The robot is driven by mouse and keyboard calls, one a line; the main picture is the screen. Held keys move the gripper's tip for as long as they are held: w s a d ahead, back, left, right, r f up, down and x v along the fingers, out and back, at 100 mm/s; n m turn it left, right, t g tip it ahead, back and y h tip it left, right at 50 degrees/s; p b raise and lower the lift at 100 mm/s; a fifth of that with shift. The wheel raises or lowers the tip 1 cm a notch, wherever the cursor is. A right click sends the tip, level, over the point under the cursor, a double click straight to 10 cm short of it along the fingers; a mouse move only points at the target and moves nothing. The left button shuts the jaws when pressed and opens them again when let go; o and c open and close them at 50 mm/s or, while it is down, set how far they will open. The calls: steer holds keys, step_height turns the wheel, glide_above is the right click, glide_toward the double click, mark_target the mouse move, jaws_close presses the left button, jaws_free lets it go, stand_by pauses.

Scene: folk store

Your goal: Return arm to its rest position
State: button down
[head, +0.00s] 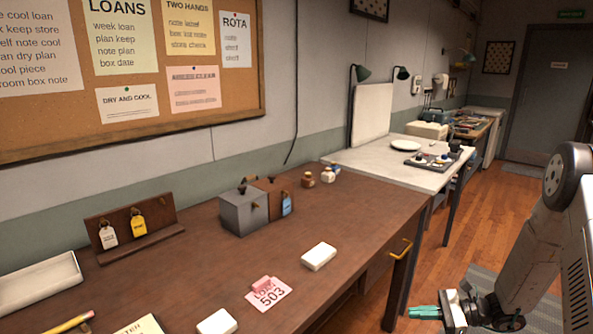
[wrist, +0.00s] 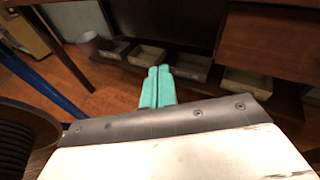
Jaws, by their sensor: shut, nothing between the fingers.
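My gripper (head: 428,312) shows at the lower right of the head view, off the front side of the brown desk and over the floor. Its teal fingers (wrist: 156,88) are together and empty in the wrist view. My arm bends down from the right edge of the head view. Nothing touches the fingers.
The brown desk (head: 180,275) holds a grey box (head: 243,211), a key rack (head: 133,227), a pink tag (head: 268,294) and white blocks. A white table (head: 375,158) stands beyond. Wooden floor (head: 487,214) is open on the right. Trays (wrist: 192,66) sit low under furniture.

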steer(key=s+a+r+n+g+h, duration=0.1)
steer(key=s+a+r+n+h, duration=0.2)
steer(key=s+r+n+h, duration=0.4)
steer(key=s+a+r+n+g+h, duration=0.1)
steer(key=s+a+r+n+h, duration=0.2)
steer(key=s+r, duration=2)
steer(key=n+h, duration=0.5)
steer(key=n, duration=0.4)
steer(key=shift+s+a+r+n+g, duration=0.25)
steer(key=shift+s+r+n+g, duration=0.05)
steer(key=shift+r, duration=0.1)
